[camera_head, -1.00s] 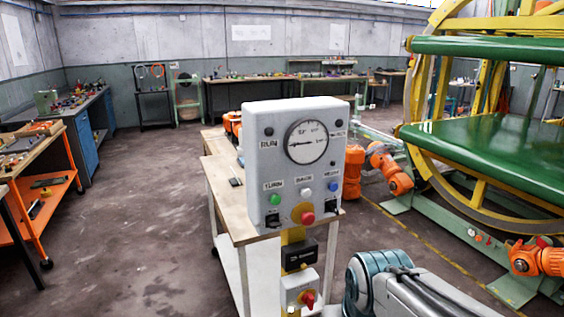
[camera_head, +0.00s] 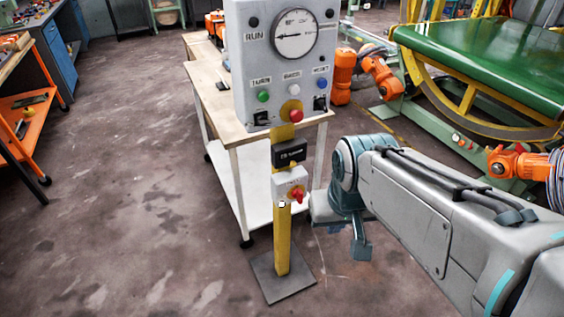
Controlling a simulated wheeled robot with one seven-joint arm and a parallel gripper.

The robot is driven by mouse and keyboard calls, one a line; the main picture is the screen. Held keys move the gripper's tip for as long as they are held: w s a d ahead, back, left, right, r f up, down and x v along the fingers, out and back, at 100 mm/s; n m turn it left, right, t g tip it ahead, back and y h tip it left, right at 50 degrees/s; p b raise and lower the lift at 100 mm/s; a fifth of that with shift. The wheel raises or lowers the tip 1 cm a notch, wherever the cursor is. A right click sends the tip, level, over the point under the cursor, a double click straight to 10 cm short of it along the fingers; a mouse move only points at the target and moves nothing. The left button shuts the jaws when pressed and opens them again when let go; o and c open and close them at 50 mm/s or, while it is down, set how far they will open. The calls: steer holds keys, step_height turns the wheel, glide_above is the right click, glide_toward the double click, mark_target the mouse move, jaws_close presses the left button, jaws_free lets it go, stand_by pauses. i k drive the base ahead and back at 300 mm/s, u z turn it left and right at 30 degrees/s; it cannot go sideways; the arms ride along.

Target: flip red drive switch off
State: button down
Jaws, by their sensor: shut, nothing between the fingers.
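A red rotary switch (camera_head: 297,195) sits on a yellow plate on a small light-grey box (camera_head: 281,182), low on a yellow post (camera_head: 282,240). Its exact handle angle is too small to tell. Above it are a black labelled box (camera_head: 288,154) and a grey control panel (camera_head: 240,60) with a round dial and a red mushroom button (camera_head: 296,116). My gripper (camera_head: 361,250) is shut and empty, pointing down, to the right of and lower in the picture than the red switch, apart from it. My forearm hides part of the floor.
A wooden-topped white table (camera_head: 205,90) stands behind the post. The post's dark base plate (camera_head: 283,277) lies on the floor. Orange robot arms (camera_head: 385,80) and a green-topped machine (camera_head: 490,65) stand at right. The floor at left is clear.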

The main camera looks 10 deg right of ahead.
mark_target(297, 194)
steer(key=k, duration=0.65)
steer(key=z, duration=0.75)
steer(key=i, duration=1.45)
steer(key=u, duration=0.8)
